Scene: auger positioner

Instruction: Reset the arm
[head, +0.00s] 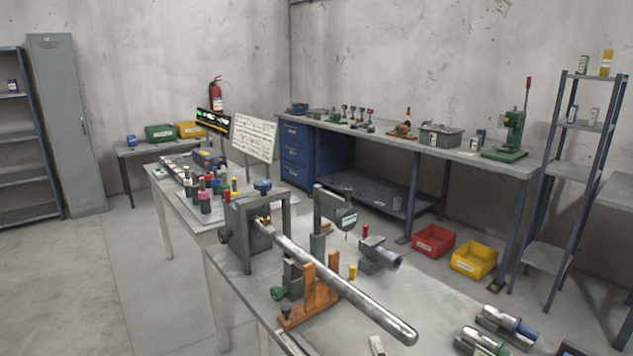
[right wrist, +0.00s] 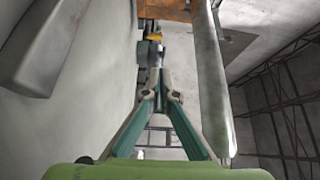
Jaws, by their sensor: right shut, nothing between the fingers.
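A long round metal bar (head: 345,284) runs from a grey frame fixture (head: 245,238) toward the near side of the bench, its rounded end free. An orange stand (head: 318,288) is beside the bar at mid-length. My right gripper (right wrist: 158,78) shows in the right wrist view with its green fingers closed together and nothing between them. The bar (right wrist: 212,90) passes to its right there, with a visible gap between them. The orange stand (right wrist: 170,10) shows at the top edge. I cannot clearly make out the right gripper in the head view. My left gripper is not visible.
A dial gauge stand (head: 342,219) and a dark grey fixture (head: 378,255) stand behind the bar. Metal cylinder parts (head: 505,325) lie at the near right. Red (head: 434,242) and yellow (head: 474,259) bins are on the floor. The bench right of the bar has bare room.

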